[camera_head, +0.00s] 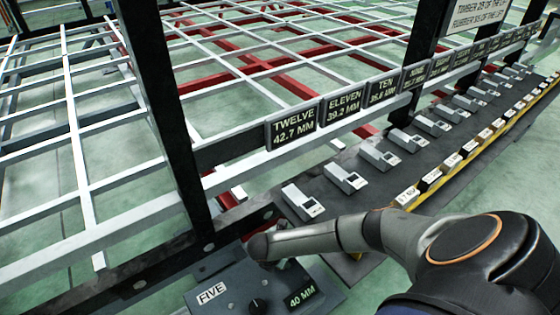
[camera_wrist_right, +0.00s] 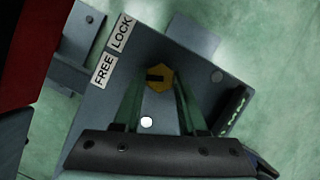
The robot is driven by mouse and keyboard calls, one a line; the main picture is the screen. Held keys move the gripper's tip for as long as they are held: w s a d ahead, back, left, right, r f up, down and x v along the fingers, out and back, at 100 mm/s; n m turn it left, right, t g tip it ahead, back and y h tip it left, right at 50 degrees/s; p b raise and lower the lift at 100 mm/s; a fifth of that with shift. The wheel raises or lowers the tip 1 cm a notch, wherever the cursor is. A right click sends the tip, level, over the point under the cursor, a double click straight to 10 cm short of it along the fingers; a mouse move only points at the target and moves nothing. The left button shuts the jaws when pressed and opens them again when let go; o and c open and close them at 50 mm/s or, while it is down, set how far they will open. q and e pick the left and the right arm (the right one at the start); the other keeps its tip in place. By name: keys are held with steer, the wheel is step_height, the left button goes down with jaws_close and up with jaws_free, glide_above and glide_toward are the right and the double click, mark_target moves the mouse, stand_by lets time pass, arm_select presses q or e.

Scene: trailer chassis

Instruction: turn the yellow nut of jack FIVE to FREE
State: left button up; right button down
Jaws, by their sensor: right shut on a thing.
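The jack FIVE plate (camera_head: 232,284) sits at the bottom of the head view, with its FIVE label (camera_head: 211,294), a 40 MM label (camera_head: 302,297) and a dark knob (camera_head: 258,306). In the right wrist view the yellow nut (camera_wrist_right: 160,76) sits on the grey plate; its short dark mark lies towards the left, roughly on the FREE side. The FREE label (camera_wrist_right: 104,70) and LOCK label (camera_wrist_right: 122,33) are left of it. My right gripper (camera_wrist_right: 158,90) is shut on the nut, a finger at each side. In the head view my arm hides the nut. My left gripper is out of view.
A black post (camera_head: 165,105) and a white lattice frame (camera_head: 95,225) stand left of and behind the jack. A dark bench (camera_head: 330,205) with several grey gauges runs to the upper right. Plates marked TWELVE (camera_head: 293,126) and ELEVEN hang on the rail.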

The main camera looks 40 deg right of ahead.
steer(key=n+p, duration=0.1)
steer(key=n+t+p, duration=0.1)
steer(key=p, duration=0.1)
steer(key=shift+s+d+r+n, duration=0.1)
steer(key=shift+s+r+n, duration=0.15)
steer(key=shift+n, duration=0.15)
steer(key=shift+w+f+n+y+p, duration=0.1)
steer(key=shift+f+n+y+p, duration=0.15)
steer(key=shift+n+y+p, duration=0.5)
steer(key=shift+t+h, duration=0.3)
steer(key=shift+h, duration=0.05)
steer(key=shift+c, duration=2.3)
jaws_free()
